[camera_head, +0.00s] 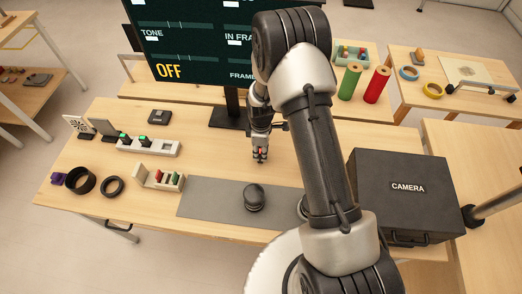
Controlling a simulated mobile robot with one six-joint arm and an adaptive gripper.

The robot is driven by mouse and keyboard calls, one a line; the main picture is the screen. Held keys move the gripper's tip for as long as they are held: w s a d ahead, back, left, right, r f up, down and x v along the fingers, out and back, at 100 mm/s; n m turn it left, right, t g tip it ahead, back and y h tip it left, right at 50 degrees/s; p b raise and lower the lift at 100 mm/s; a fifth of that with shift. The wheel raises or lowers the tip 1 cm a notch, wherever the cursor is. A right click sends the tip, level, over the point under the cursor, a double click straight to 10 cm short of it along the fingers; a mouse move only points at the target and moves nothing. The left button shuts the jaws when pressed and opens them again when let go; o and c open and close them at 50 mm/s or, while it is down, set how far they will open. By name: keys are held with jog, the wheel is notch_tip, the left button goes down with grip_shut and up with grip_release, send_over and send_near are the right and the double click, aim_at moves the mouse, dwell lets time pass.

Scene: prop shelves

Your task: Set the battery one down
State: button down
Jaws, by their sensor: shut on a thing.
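My gripper (260,155) points down over the far edge of the grey mat (215,204), right of the table's middle. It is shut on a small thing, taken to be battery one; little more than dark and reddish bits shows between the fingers. I cannot tell whether it touches the table. A pale open rack (144,182) at the mat's left end holds several red, green and white pieces. Behind it stands a white charger-like block (148,148) with two dark pieces with green tops in it.
A dark round lens-like thing (254,198) stands on the mat. A black CAMERA case (405,190) stands at the right. Black rings (80,180) lie at the left. A dark monitor (200,45) stands behind. Bare mat lies left of the lens-like thing.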

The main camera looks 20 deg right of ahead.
jog(key=shift+f, duration=0.2)
jog(key=c, duration=1.3)
grip_release()
jog(key=shift+r, duration=0.1)
notch_tip(320, 180, up, 23)
jog(key=s+m+t+p, duration=0.1)
jog(key=s+m+p, duration=0.1)
jog(key=m, duration=0.1)
jog(key=s+r+m+t, duration=0.1)
jog(key=s+r+m, duration=0.2)
jog(key=s+r, duration=0.6)
jog(key=s+r+m+t, duration=0.1)
jog(key=s+r+m, duration=0.1)
jog(key=s, duration=0.3)
jog(key=s+r+m, duration=0.3)
jog(key=s+r, duration=0.1)
jog(key=s, duration=0.1)
jog(key=s+r+m+t, duration=0.1)
jog(key=s+r+m, duration=0.1)
jog(key=s, duration=0.3)
jog(key=shift+r+m+t, duration=0.3)
jog(key=shift+r, duration=0.15)
